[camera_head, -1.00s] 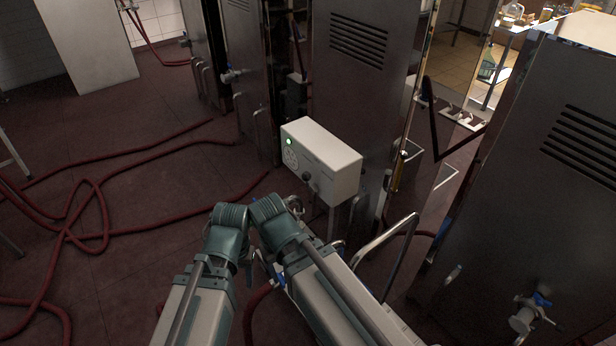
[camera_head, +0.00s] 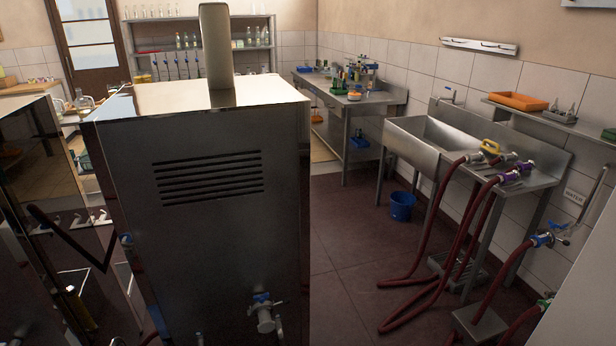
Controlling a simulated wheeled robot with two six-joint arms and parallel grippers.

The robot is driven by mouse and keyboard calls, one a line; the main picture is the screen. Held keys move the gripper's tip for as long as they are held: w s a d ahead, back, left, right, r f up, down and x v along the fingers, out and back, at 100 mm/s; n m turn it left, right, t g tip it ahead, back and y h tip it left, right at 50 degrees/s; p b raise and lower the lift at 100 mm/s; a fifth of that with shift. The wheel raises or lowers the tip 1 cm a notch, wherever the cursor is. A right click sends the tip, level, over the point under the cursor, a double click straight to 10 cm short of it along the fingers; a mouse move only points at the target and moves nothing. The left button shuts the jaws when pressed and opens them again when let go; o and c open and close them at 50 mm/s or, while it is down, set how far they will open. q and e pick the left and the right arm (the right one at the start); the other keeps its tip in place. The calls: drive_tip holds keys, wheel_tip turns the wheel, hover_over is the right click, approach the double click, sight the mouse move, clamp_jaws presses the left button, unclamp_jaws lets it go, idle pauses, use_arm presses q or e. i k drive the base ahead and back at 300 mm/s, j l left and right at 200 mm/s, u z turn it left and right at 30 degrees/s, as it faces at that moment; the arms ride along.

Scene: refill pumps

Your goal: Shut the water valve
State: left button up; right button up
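A wall valve (camera_head: 547,239) with blue parts is at the right side of the head view, low on the tiled wall. A dark red hose (camera_head: 492,295) runs down from it toward the floor. A small white label (camera_head: 575,196), which seems to read "WATER", is on the wall above it. A pale panel at the right edge comes close to the valve. The exact angle of its handle is too small to tell. Neither of my grippers is in view.
A tall steel cabinet (camera_head: 220,225) with a blue-handled tap (camera_head: 263,312) fills the left middle. A steel sink (camera_head: 430,145) stands at the wall, with dark red hoses (camera_head: 465,225) hanging down to the floor. A blue bucket (camera_head: 402,206) stands beneath. Floor (camera_head: 345,270) is clear between.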

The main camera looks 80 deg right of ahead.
sight(570, 225)
drive_tip(key=z, duration=0.75)
drive_tip(key=k+z, duration=0.1)
drive_tip(key=z, duration=1.4)
drive_tip(key=k+z, duration=0.1)
drive_tip(key=z, duration=1.35)
drive_tip(key=l+z, duration=0.15)
drive_tip(key=z, duration=0.6)
drive_tip(key=l+z, duration=0.1)
drive_tip(key=z, duration=0.65)
drive_tip(key=l+z, duration=0.1)
drive_tip(key=z, duration=0.65)
drive_tip(key=i, duration=0.2)
drive_tip(key=i+j+u, duration=0.1)
drive_tip(key=u, duration=0.3)
drive_tip(key=i+u, duration=0.4)
drive_tip(key=i+j+u, duration=0.2)
drive_tip(key=u, duration=0.25)
drive_tip(key=i+u, duration=0.85)
drive_tip(key=i+l+u, duration=0.1)
drive_tip(key=u, duration=0.35)
drive_tip(key=i+j+u, duration=0.1)
drive_tip(key=i+u, duration=0.3)
drive_tip(key=i+l+u, duration=0.1)
drive_tip(key=i+u, duration=0.35)
